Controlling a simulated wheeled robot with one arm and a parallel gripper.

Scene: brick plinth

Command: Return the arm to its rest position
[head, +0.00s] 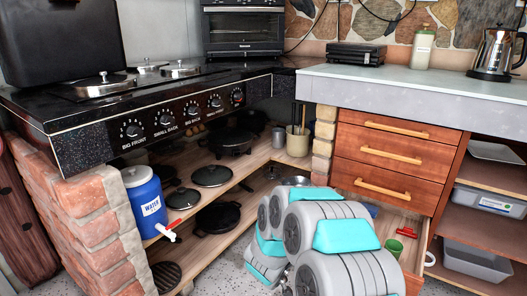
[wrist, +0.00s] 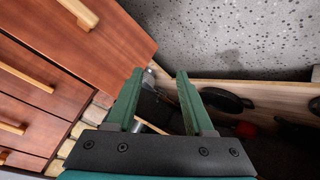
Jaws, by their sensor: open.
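My gripper (wrist: 159,73) shows in the wrist view with its two green fingers apart and nothing held between them. The fingers point toward the speckled floor (wrist: 220,35), with wooden drawer fronts (wrist: 60,50) to the left and a low shelf (wrist: 270,90) to the right. In the head view my folded grey and teal arm fills the lower middle, in front of the corner of the counter. My gripper cannot be made out there.
A blue water jug (head: 145,200) stands at the brick pillar (head: 85,205). Dark pans (head: 218,216) sit on shelves under the stove. An open low drawer (head: 384,222) holds a green cup (head: 394,248) and a red item (head: 407,232). A kettle (head: 494,52) stands on the counter (head: 400,82).

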